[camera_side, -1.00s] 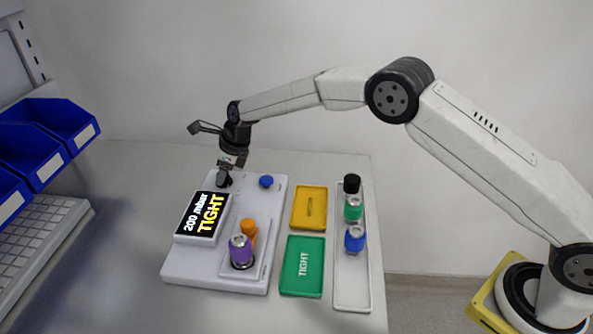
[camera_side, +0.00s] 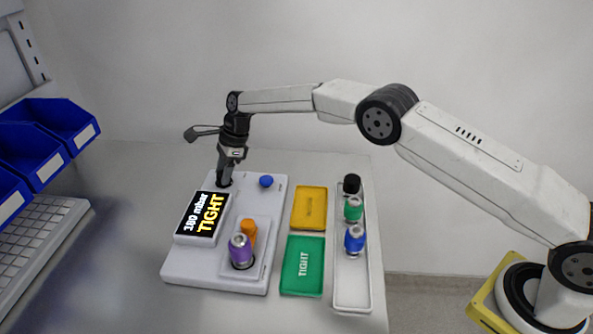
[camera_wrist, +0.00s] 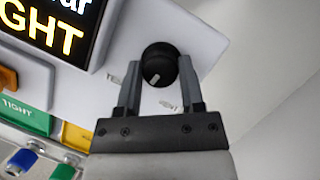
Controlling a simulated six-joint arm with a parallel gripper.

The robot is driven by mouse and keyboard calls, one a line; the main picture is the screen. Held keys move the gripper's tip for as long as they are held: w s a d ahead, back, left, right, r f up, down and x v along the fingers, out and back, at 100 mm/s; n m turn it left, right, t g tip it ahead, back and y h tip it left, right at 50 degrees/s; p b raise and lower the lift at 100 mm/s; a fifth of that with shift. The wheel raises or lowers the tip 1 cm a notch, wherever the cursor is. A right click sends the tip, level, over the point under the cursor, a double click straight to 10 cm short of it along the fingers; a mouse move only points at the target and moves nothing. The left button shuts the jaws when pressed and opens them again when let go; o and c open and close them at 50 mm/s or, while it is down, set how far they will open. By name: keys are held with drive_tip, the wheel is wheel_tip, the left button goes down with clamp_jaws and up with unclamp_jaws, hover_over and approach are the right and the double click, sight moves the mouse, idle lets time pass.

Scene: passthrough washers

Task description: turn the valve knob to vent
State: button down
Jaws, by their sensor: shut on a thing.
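The valve knob is a black round knob (camera_wrist: 158,66) with a pale pointer mark, on the grey test panel (camera_side: 190,268) at its far left corner. In the wrist view the pointer mark aims down and slightly left. My gripper (camera_wrist: 158,78) is shut on the knob, one finger on each side. In the side view my gripper (camera_side: 224,178) reaches down over the knob and mostly hides it. The display (camera_side: 202,218) on the panel reads "180 mbar TIGHT", though the first digits are small.
A blue button (camera_side: 266,181) sits right of the knob. A purple-bodied part (camera_side: 240,250) stands by an orange piece (camera_side: 249,230) at the panel's front. Yellow (camera_side: 309,208) and green (camera_side: 303,266) trays lie to the right, beside a white tray (camera_side: 352,290) holding several capped parts.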

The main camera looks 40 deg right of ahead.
drive_tip(key=shift+w+n+g, duration=0.2)
drive_tip(key=shift+n+g, duration=0.4)
drive_tip(key=shift+n, duration=0.9)
drive_tip(key=shift+s+n, duration=0.1)
drive_tip(key=shift+n, duration=0.2)
drive_tip(key=shift+c, duration=1)
unclamp_jaws()
drive_tip(key=shift+r, duration=0.1)
drive_tip(key=v, duration=0.7)
drive_tip(key=shift+d+r, duration=0.2)
drive_tip(key=shift+r, duration=0.1)
